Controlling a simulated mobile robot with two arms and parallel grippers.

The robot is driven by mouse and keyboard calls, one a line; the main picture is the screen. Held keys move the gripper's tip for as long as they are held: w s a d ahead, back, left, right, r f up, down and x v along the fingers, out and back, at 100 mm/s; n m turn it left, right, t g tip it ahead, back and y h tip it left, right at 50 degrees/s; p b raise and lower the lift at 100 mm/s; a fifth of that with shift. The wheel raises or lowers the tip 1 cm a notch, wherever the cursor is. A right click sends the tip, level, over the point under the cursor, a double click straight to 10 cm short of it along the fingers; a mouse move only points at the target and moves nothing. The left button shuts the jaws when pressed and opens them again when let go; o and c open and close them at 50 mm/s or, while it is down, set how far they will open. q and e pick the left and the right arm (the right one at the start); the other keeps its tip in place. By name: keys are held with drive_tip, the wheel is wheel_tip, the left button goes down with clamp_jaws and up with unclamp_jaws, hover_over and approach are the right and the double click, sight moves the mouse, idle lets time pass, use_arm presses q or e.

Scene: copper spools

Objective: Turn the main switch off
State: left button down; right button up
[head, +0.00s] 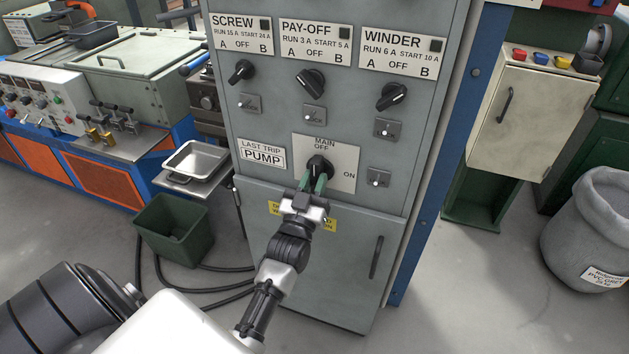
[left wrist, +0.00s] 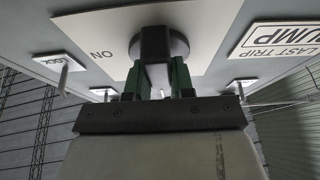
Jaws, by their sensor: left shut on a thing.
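The main switch (head: 319,164) is a black round knob with a raised grip on a pale plate (head: 345,176) marked MAIN, OFF at the top and ON at the right. It sits in the middle of the grey cabinet (head: 290,225). My left gripper (head: 315,182) reaches up from below. Its green fingers are shut on the knob's grip, one on each side. The left wrist view, upside down, shows the knob (left wrist: 158,47) between the fingers (left wrist: 157,82). The fingers partly hide the knob, so I cannot tell which mark it points to. My right gripper is not in view.
Three selector knobs, for SCREW (head: 241,71), PAY-OFF (head: 311,79) and WINDER (head: 391,96), sit above, with small toggles below them. A PUMP label (head: 263,154) is left of the plate. A green bin (head: 174,228) and dark hoses lie left of the cabinet.

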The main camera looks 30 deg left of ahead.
use_arm(q)
drive_tip(key=c, duration=1)
unclamp_jaws()
drive_tip(key=shift+o, duration=0.2)
drive_tip(key=shift+s, duration=0.1)
drive_tip(key=b+v, duration=0.1)
drive_tip(key=v, duration=0.9)
drive_tip(key=shift+s+f, duration=0.2)
drive_tip(key=shift+s, duration=0.1)
drive_tip(key=shift+d, duration=0.1)
